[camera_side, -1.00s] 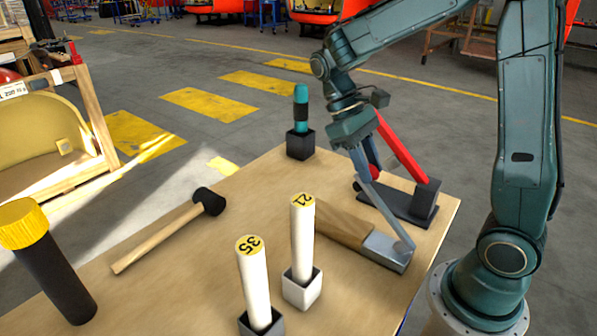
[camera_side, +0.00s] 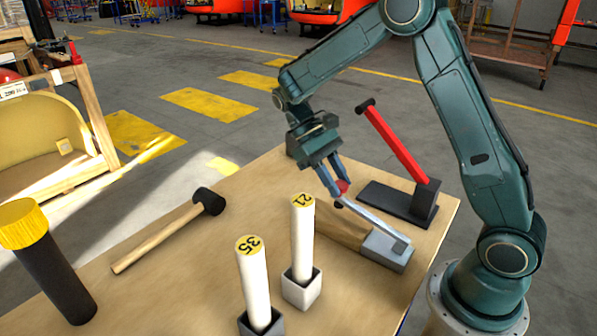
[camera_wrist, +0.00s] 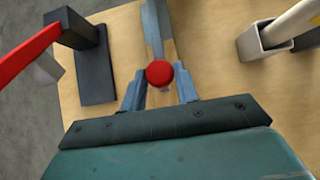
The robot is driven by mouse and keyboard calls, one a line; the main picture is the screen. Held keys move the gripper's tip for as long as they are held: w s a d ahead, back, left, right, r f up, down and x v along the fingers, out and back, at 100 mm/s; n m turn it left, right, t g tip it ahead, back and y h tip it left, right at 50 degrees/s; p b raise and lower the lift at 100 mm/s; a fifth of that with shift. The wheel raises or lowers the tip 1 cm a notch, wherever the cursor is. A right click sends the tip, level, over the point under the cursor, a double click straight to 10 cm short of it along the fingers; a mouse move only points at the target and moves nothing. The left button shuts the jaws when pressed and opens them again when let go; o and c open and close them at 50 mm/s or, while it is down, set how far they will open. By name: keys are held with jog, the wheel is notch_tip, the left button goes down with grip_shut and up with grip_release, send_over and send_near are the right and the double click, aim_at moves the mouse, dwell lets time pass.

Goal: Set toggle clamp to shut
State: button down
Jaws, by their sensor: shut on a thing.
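The fingers hide part of the knob in the side view.
Behind stands a black base (camera_side: 395,204) with a raised red arm (camera_side: 395,143). In front are two white cylinders, marked 21 (camera_side: 302,235) and 35 (camera_side: 254,285), in square holders. A mallet (camera_side: 165,232) and a yellow-capped dark tube (camera_side: 50,270) are at the left.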

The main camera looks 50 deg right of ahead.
jog(key=shift+w+f, duration=0.5)
jog(key=shift+f, duration=0.3)
jog(key=shift+w+f, duration=0.5)
jog(key=shift+f, duration=0.3)
jog(key=shift+w+f, duration=0.15)
jog(key=shift+f, duration=0.5)
jog(key=c, duration=1.1)
grip_release()
jog(key=shift+r, duration=0.15)
